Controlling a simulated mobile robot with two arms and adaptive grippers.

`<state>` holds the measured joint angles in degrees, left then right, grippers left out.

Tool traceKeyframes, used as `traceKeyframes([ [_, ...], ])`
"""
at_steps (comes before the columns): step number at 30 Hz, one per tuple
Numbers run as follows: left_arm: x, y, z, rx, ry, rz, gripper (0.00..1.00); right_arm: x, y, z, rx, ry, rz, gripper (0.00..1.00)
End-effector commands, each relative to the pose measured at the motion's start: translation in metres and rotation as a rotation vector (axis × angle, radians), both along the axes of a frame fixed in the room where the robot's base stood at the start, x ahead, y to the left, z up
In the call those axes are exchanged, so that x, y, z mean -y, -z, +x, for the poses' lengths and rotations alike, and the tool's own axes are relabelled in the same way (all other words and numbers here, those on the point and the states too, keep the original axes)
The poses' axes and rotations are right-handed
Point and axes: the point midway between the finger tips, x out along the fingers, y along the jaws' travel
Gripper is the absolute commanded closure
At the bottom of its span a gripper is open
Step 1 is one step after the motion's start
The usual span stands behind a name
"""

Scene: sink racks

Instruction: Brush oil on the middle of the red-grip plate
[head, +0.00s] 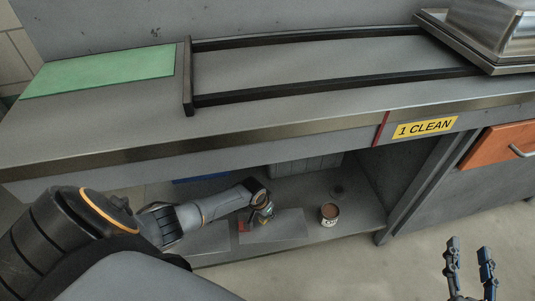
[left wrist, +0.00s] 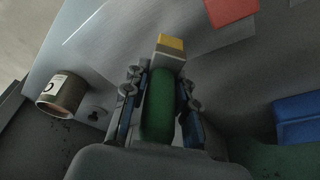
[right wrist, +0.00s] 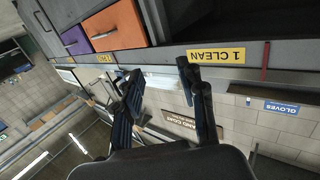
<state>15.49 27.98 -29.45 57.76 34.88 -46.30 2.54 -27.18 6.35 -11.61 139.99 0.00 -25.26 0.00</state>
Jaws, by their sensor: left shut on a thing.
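My left gripper (head: 262,208) reaches under the counter to the lower shelf. In the left wrist view it (left wrist: 158,100) is shut on the green handle of a brush (left wrist: 158,105), with a grey band and yellow bristles at the far end. The grey plate (head: 280,226) lies on the shelf below it, with its red grip (head: 242,225) at the left; the grip also shows in the left wrist view (left wrist: 231,10). The bristles appear over the plate; I cannot tell whether they touch. An open can (head: 330,214) stands right of the plate. My right gripper (head: 470,268) is open and empty.
The counter (head: 130,122) overhangs the shelf and my left arm. A green mat (head: 100,72), a black rail frame (head: 187,75) and metal pans (head: 495,35) are on top. A blue object (left wrist: 298,118) lies on the shelf. Floor before the cabinet is clear.

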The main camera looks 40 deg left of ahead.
Motion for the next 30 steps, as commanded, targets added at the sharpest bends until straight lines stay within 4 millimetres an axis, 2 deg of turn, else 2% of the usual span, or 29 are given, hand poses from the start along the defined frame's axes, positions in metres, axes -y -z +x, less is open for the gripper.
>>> traceKeyframes([
  [14,0.001,-0.010,0.000,0.000,-0.001,0.000,1.00,0.009,0.040,-0.012,-0.228,0.015,-0.057,0.60],
  [30,0.001,-0.020,-0.001,0.000,-0.001,0.000,1.00,0.022,0.082,-0.038,-0.481,0.032,-0.117,0.60],
])
